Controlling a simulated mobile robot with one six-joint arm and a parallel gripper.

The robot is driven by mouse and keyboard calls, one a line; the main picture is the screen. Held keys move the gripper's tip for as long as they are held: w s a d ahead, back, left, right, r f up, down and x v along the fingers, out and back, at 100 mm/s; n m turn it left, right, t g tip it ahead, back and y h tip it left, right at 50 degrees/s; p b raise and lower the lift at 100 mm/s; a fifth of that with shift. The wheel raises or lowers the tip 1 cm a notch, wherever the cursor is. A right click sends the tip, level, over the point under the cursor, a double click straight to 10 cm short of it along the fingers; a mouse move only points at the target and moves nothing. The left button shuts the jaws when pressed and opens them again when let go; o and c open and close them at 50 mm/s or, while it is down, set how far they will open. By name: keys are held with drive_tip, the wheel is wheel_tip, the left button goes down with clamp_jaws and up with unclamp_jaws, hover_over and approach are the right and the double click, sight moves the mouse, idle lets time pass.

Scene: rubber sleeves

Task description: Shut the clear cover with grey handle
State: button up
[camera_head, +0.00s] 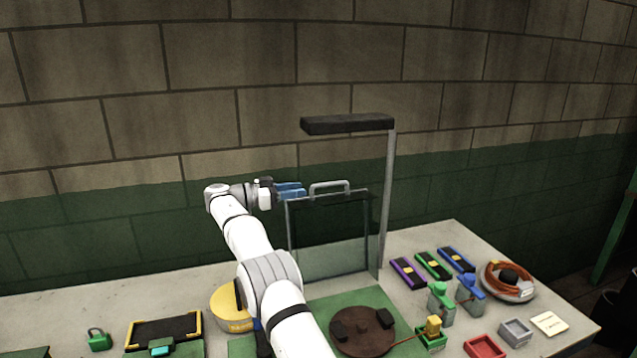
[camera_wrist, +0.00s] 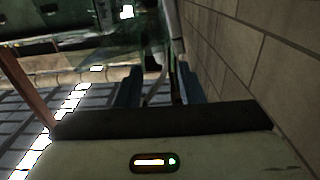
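The clear cover (camera_head: 328,235) stands open and upright at the back of the bench, behind the green base (camera_head: 385,299). Its grey handle (camera_head: 330,184) is on the top edge. My gripper (camera_head: 303,191) is at the cover's upper left corner, its blue fingers pointing right toward the handle's left end. In the wrist view the two blue fingers (camera_wrist: 160,84) are spread apart, with a thin grey bar and the cover's edge showing between or just beyond them. I cannot tell whether the fingers touch the cover or handle.
A grey post (camera_head: 388,200) with a dark overhead bar (camera_head: 348,124) rises right of the cover. A dark round disc (camera_head: 362,331) lies on the base. A yellow round container (camera_head: 231,312) is left. Coloured blocks, small trays and a cable coil (camera_head: 508,281) fill the right. The brick wall is close behind.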

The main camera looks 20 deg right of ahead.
sight(319, 186)
drive_tip(key=shift+w+d, duration=0.1)
drive_tip(key=d+p, duration=0.2)
drive_tip(key=d, duration=0.4)
drive_tip(key=shift+d+r, duration=0.1)
drive_tip(key=shift+r, duration=0.05)
drive_tip(key=shift+d, duration=0.65)
clamp_jaws()
